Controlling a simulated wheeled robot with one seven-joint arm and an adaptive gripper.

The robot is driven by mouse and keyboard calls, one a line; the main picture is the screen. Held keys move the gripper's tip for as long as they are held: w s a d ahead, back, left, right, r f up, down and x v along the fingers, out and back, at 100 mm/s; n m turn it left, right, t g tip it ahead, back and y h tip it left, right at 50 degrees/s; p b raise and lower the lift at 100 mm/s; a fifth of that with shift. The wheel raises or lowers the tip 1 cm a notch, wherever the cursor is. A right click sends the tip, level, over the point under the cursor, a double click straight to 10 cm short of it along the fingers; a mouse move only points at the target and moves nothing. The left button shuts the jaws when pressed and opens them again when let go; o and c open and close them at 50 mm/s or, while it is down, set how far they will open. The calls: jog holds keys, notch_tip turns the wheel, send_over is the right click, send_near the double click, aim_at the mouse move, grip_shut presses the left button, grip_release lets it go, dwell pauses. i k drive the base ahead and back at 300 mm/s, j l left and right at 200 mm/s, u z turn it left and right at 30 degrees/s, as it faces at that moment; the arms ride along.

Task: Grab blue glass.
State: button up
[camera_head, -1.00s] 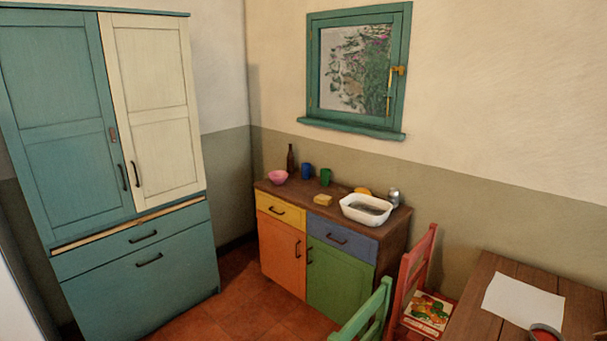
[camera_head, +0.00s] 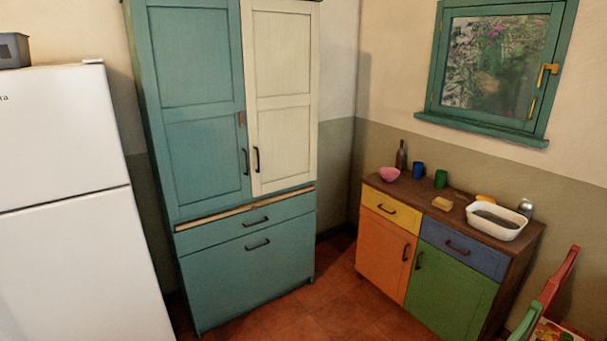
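The blue glass (camera_head: 418,170) stands upright on the wooden top of a low, colourful sideboard (camera_head: 455,201) at the right of the head view. A green glass (camera_head: 440,179) stands just right of it. A pink bowl (camera_head: 389,174) and a dark bottle (camera_head: 401,155) are to its left and behind. My gripper and arm do not show in the view.
A sponge-like yellow block (camera_head: 442,203), a white basin (camera_head: 497,221) and a metal can (camera_head: 525,207) share the sideboard top. A tall teal cabinet (camera_head: 215,150) and a white fridge (camera_head: 85,200) stand left. Chairs (camera_head: 560,280) are at lower right. Floor (camera_head: 335,290) before the sideboard is clear.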

aim_at(419, 166)
jog(key=i+j, duration=0.25)
jog(key=i, duration=0.2)
jog(key=i+j, duration=0.3)
jog(key=i, duration=0.2)
jog(key=i+j, duration=0.25)
jog(key=i, duration=0.2)
jog(key=i+l+z, duration=0.2)
jog(key=i+z, duration=0.3)
jog(key=i, duration=0.15)
jog(key=i+z, duration=0.5)
jog(key=i+j+z, duration=0.45)
jog(key=i, duration=0.25)
jog(key=i+z, duration=0.4)
jog(key=i+j+z, duration=0.2)
jog(key=i+z, duration=0.15)
jog(key=i+j+z, duration=0.4)
jog(key=i+l, duration=0.1)
